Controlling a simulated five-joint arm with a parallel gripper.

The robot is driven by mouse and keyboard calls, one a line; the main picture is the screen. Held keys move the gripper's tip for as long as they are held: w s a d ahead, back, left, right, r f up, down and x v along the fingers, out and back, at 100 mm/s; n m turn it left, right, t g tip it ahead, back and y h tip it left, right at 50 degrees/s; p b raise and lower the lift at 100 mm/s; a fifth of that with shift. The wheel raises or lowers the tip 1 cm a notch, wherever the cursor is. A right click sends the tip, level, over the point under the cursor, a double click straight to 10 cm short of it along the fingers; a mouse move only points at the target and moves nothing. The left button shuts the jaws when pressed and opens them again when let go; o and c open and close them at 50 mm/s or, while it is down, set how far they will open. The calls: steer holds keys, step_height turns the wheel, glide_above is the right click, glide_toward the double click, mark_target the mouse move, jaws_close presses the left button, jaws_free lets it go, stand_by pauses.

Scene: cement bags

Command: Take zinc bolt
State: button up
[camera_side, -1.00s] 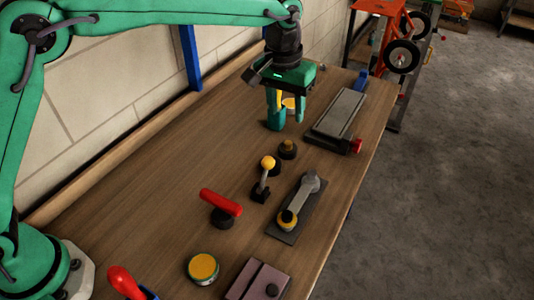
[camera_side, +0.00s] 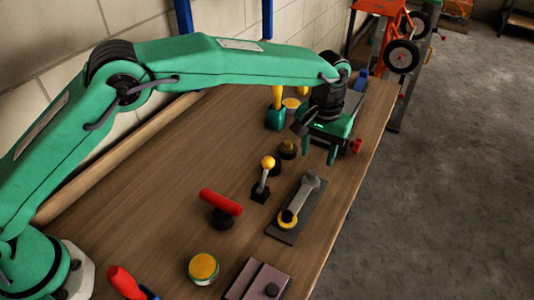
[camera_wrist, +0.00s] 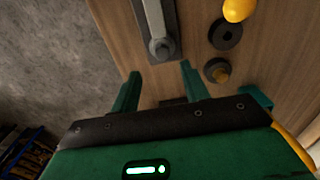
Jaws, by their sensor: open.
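The zinc bolt appears to be the grey hex-headed piece at the far end of a grey bar on a dark plate, in the side view (camera_side: 311,179). It also shows in the wrist view (camera_wrist: 161,48), top centre. My gripper (camera_side: 319,157) is open and empty, pointing down over the bench beyond the bolt, apart from it. In the wrist view my gripper's fingertips (camera_wrist: 160,72) lie below the bolt, one to each side of its line.
A brass-coloured bolt on a black round base (camera_side: 287,148) and a yellow-ball lever (camera_side: 266,170) stand left of the bar. A teal cup (camera_side: 275,120) stands behind. The bench's right edge is close; the floor lies beyond.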

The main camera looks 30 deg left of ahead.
mark_target(312, 173)
steer(key=shift+f, duration=0.5)
steer(key=shift+s+a+f, duration=0.1)
steer(key=shift+a+f, duration=0.05)
steer(key=shift+f, duration=1.15)
steer(key=shift+a+f, duration=0.1)
steer(key=shift+f, duration=1.2)
jaws_close()
